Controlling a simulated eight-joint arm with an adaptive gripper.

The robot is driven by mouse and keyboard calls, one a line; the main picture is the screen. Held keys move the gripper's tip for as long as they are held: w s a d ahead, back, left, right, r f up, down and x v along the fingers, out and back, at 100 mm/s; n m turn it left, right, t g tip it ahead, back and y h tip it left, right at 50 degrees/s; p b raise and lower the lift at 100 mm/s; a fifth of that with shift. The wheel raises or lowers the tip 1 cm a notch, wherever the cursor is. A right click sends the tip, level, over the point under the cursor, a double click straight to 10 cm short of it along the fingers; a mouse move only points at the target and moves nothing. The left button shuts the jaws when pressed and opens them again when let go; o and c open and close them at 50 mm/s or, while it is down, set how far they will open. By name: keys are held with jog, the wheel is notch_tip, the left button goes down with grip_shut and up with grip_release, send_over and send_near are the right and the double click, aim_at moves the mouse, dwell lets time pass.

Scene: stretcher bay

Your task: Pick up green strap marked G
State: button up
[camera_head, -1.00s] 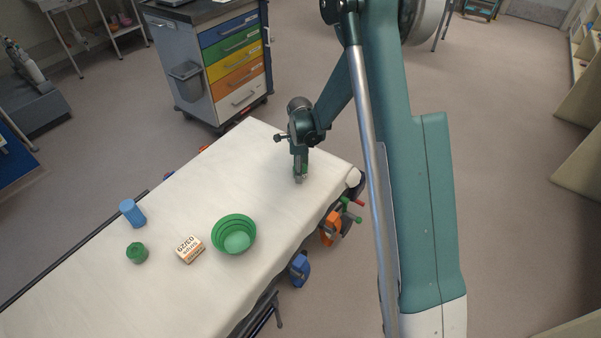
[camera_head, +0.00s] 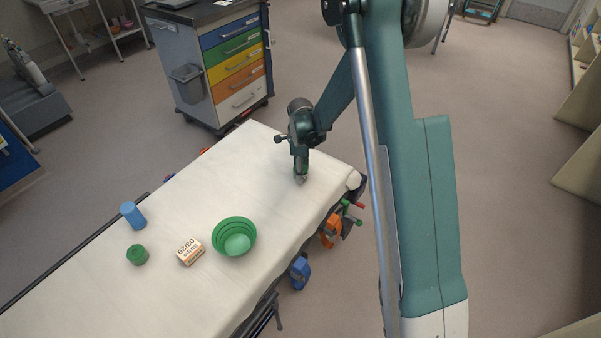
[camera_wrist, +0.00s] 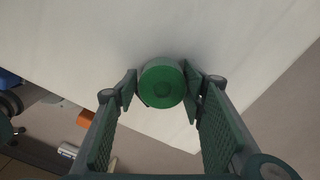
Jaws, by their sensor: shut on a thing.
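My gripper (camera_head: 300,178) points down over the far right end of the white stretcher top (camera_head: 100,300). In the wrist view, its two fingers press on both sides of a round green piece (camera_wrist: 162,85) with a darker rim, which looks like a rolled strap. It is at or just above the white surface; I cannot tell which. No letter G can be read on it. Another short green round piece (camera_head: 137,254) stands on the near left of the stretcher, apart from my gripper.
A blue cylinder (camera_head: 132,215), a box with printed text (camera_head: 190,251) and a green bowl (camera_head: 234,222) holding a pale green thing stand on the stretcher. Orange (camera_head: 331,231) and blue (camera_head: 299,271) parts hang at its right side. A cart with coloured drawers (camera_head: 237,62) stands behind.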

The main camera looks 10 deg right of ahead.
notch_tip(320, 180, up, 9)
jog(key=shift+r+p, duration=0.15)
jog(key=shift+p, duration=0.8)
